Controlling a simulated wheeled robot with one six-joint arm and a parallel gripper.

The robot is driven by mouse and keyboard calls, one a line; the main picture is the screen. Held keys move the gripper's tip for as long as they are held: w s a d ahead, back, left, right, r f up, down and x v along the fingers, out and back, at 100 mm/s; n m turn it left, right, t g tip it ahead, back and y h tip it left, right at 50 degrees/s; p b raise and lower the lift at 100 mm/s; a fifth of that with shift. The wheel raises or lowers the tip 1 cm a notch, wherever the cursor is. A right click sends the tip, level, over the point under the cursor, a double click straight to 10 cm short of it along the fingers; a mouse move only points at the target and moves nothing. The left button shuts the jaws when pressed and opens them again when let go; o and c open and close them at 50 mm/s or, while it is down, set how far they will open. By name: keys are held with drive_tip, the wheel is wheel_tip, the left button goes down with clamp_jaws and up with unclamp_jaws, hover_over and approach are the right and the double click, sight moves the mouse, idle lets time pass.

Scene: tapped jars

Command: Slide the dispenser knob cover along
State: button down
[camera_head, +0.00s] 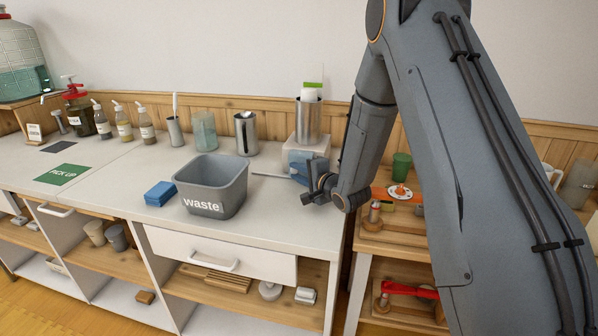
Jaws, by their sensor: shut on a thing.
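A large glass dispenser jar (20,55) stands on a raised wooden shelf at the far left, partly cut off. A smaller dark jar (75,112) with a red top stands next to it. Their knobs and any knob cover are too small to make out. My gripper (304,176) is far to the right of both jars, at the counter's right end, in front of a pale box. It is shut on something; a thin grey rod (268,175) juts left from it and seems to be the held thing.
A grey waste bin (214,187) and blue sponges (160,193) stand left of my gripper. Bottles, glass and steel cups line the back. A steel cylinder (308,123) stands on the pale box. The counter's front left is mostly clear, with a green mat (62,175).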

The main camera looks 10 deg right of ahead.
drive_tip(key=c, duration=1.6)
unclamp_jaws()
drive_tip(key=shift+s+d+f, duration=0.1)
drive_tip(key=shift+d, duration=0.3)
drive_tip(key=shift+o, duration=0.2)
drive_tip(key=shift+a, duration=0.15)
drive_tip(key=shift+b+v, duration=0.65)
drive_tip(key=shift+v, duration=3.25)
